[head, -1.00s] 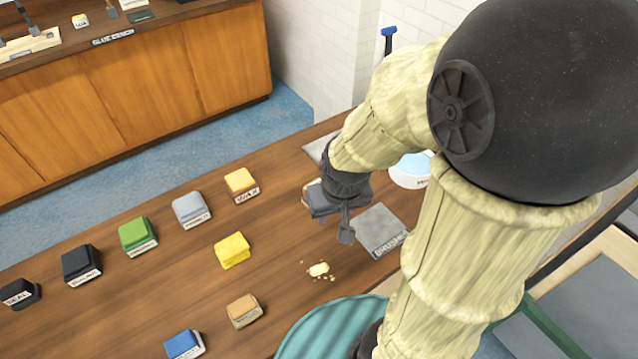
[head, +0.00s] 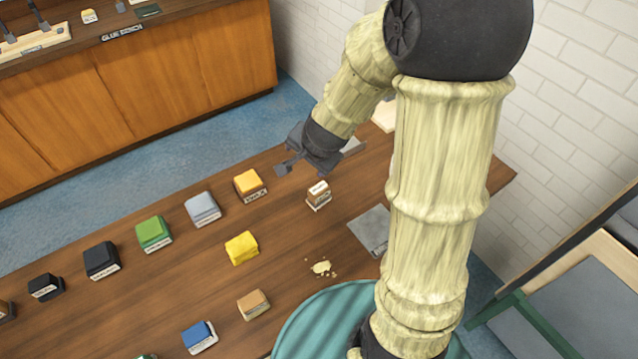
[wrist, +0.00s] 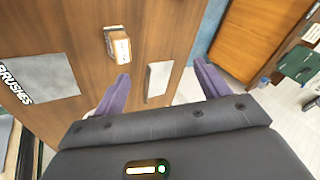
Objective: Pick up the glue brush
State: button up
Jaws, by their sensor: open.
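My gripper (head: 291,154) is open and empty, above the far edge of the wooden table (head: 130,300). Its two purple fingers stand wide apart in the wrist view (wrist: 160,77). I cannot make out a glue brush for certain. Thin dark upright tools (head: 40,17) stand in a pale rack (head: 35,42) on the glue bench (head: 60,58) at the far left, too small to identify. A grey mat labelled BRUSHES (head: 368,229) lies bare where visible, partly behind my arm; it also shows in the wrist view (wrist: 38,80).
A small labelled block (head: 318,195) stands near my gripper. Several coloured labelled blocks, including a yellow-topped one (head: 250,185), line the table. Pale crumbs (head: 321,268) lie at its middle. Blue floor (head: 170,155) separates table and bench. A white brick wall (head: 570,90) is at right.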

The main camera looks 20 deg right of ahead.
jog(key=w+d+r+m+h+p, duration=0.25)
jog(key=w+m+p, duration=0.25)
jog(key=m, duration=0.4)
jog(key=r+m+g+y+p, duration=0.15)
jog(key=m+g+p, duration=0.45)
jog(key=m, duration=0.6)
send_over(318, 188)
jog(key=shift+s+f, duration=0.1)
jog(key=shift+f, duration=0.15)
notch_tip(318, 188, down, 12)
jog(key=shift+f+p, duration=0.1)
jog(key=shift+p, duration=0.25)
jog(key=shift+f, duration=0.1)
